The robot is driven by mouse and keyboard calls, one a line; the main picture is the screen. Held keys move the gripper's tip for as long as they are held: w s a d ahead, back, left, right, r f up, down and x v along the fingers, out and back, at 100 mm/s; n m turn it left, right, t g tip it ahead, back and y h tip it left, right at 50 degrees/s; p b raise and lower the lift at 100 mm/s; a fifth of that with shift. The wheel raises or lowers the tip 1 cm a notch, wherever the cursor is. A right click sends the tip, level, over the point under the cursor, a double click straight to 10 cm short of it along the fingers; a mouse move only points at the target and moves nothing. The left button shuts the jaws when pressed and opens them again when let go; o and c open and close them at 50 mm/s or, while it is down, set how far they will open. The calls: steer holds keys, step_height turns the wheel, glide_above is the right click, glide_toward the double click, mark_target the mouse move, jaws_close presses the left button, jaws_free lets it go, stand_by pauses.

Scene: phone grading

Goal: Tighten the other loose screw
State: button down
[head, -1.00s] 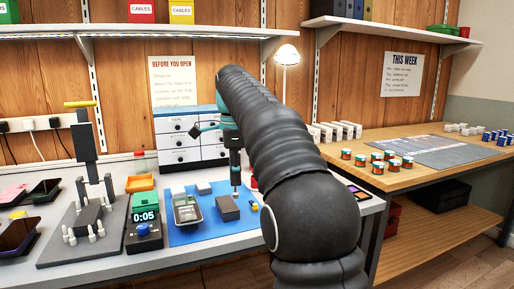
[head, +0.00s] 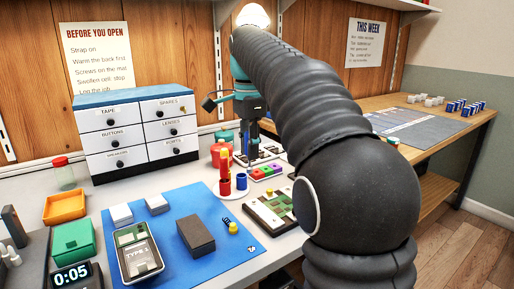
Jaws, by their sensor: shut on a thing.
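My gripper (head: 248,112) is teal and black and hangs at the upper middle of the head view, behind my black sleeved arm. It is shut on a dark upright tool (head: 251,138), which looks like a screwdriver. The tool's lower end is over a white tray (head: 240,158) at the back; I cannot tell if it touches anything. An opened device with a green circuit board (head: 270,209) lies in front, partly hidden by my arm. Any screws are too small to make out.
Red and blue holders (head: 241,182) stand on a white dish. A drawer cabinet (head: 138,132) stands behind. A green box (head: 73,240) is at left.

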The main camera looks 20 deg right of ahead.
steer(key=s+f, duration=0.1)
steer(key=f, duration=0.1)
steer(key=f+n, duration=0.1)
steer(key=f, duration=0.1)
steer(key=s+f+n, duration=0.1)
steer(key=f, duration=0.1)
steer(key=shift+s+d, duration=0.15)
steer(key=shift+s, duration=0.2)
steer(key=m, duration=0.4)
steer(key=shift+r, duration=0.15)
steer(key=m, duration=0.5)
steer(key=m+b, duration=0.1)
steer(key=m, duration=0.3)
steer(key=shift+m, duration=0.3)
steer(key=shift+r+m+p, duration=0.2)
steer(key=shift+m+p, duration=0.15)
steer(key=shift+m, duration=0.25)
steer(key=m, duration=0.4)
steer(key=shift+f+m, duration=0.15)
steer(key=shift+m, duration=0.25)
steer(key=n, duration=1.5)
steer(key=shift+n, duration=0.3)
steer(key=n, duration=0.4)
